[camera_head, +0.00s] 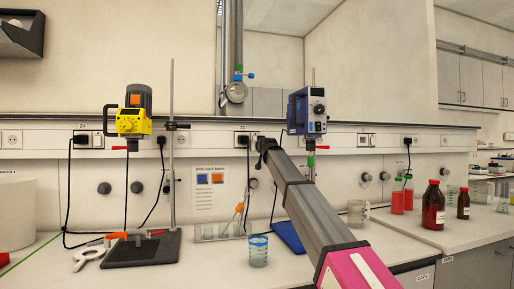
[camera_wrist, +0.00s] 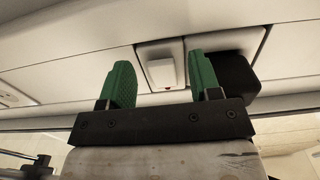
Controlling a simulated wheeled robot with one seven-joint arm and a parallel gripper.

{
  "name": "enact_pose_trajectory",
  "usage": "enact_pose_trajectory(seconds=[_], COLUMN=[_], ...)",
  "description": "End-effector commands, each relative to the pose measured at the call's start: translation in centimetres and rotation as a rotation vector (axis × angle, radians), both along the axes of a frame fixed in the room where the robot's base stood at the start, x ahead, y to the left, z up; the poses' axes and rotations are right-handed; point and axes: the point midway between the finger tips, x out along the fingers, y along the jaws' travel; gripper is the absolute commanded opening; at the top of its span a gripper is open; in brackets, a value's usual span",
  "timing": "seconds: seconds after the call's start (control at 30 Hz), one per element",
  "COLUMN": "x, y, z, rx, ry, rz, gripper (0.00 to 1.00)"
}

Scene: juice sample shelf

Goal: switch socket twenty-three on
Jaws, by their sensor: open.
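The socket under a label that seems to read 23 (camera_head: 242,137) is on the wall rail, just left of my gripper (camera_head: 263,150) in the head view. A black plug with a hanging cable is in it. In the wrist view, my gripper (camera_wrist: 161,78) is open, with its two green fingers apart and nothing held. A white square switch (camera_wrist: 161,72) shows between the fingers on the rail face. The black plug (camera_wrist: 235,76) shows just right of the right finger. Whether a fingertip touches the switch cannot be told.
A socket labelled 24 (camera_head: 83,139) is further left. A yellow stirrer (camera_head: 133,120) on a stand and a blue stirrer (camera_head: 307,112) flank my arm. Glass tubes, a beaker (camera_head: 258,251) and brown bottles (camera_head: 433,205) stand on the bench below.

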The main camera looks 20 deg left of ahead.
Motion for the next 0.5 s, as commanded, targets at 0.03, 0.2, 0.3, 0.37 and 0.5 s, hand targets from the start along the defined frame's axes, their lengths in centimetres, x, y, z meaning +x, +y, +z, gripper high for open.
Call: enact_pose_trajectory(seconds=[0.03,0.2,0.3,0.37,0.5], x=[0.38,0.45,0.42,0.42,0.40], y=[0.23,0.28,0.27,0.27,0.26], z=[0.03,-0.02,-0.01,-0.01,0.00], rx=[0.000,0.000,0.000,0.000,0.000], ry=[0.000,0.000,0.000,0.000,0.000], rz=[0.000,0.000,0.000,0.000,0.000], gripper=[0.57,0.57,0.57,0.41,0.08])
